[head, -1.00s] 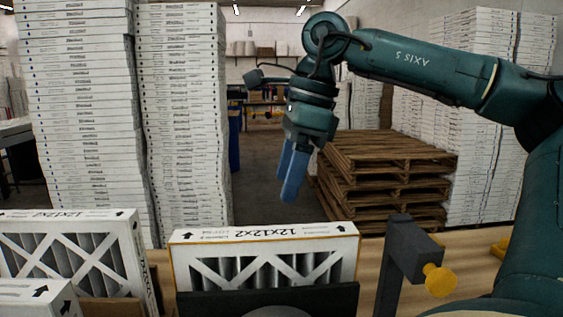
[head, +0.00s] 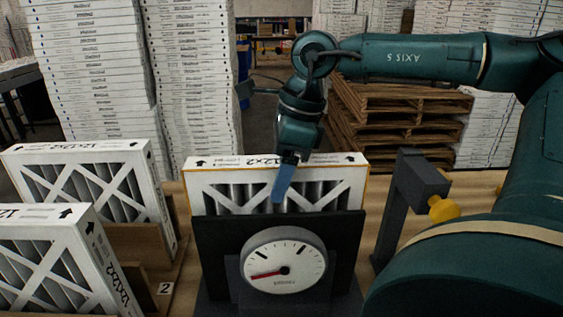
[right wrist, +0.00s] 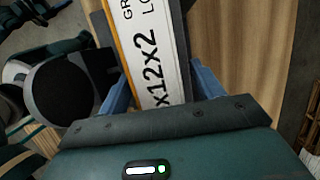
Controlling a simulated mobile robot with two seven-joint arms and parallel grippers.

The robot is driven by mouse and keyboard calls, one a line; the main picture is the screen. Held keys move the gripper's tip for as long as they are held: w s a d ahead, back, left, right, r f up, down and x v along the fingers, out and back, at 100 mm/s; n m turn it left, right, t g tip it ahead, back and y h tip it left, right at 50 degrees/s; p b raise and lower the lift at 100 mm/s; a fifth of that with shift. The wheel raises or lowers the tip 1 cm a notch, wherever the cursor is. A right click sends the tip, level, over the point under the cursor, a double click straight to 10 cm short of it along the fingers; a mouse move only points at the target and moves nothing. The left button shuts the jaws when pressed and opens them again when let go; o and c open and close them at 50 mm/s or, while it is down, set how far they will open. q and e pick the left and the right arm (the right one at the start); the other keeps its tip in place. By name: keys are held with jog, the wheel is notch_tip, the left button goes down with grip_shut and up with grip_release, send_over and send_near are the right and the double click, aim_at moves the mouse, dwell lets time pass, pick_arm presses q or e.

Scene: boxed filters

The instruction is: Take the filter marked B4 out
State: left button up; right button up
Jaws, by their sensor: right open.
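A white boxed filter (head: 225,174) printed 12x12x2 stands upright behind a dark panel (head: 222,240). Its top edge also shows in the right wrist view (right wrist: 148,50). I cannot read a B4 mark on any filter. My right gripper (head: 284,180) is at this filter's top edge, pointing down. In the right wrist view its open blue fingers (right wrist: 160,90) are on either side of the edge, with the filter between them. I cannot tell whether they touch it. One finger hangs in front of the filter's face in the head view. My left gripper is out of view.
A dial gauge (head: 283,262) with a red needle is in front of the panel. A dark post (head: 405,205) with a yellow knob (head: 443,208) stands right of the filter. Two other filters (head: 80,155) (head: 40,250) stand at left, by a label 2 (head: 165,289). Pallets (head: 400,125) stand behind.

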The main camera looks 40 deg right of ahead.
jog(key=shift+c, duration=0.5)
jog(key=c, duration=1)
jog(key=shift+c, duration=0.2)
jog(key=shift+s+a+r, duration=0.15)
jog(key=shift+s+a, duration=0.1)
jog(key=shift+s, duration=0.05)
jog(key=shift+b, duration=0.4)
jog(key=o, duration=0.7)
jog(key=shift+o, duration=0.2)
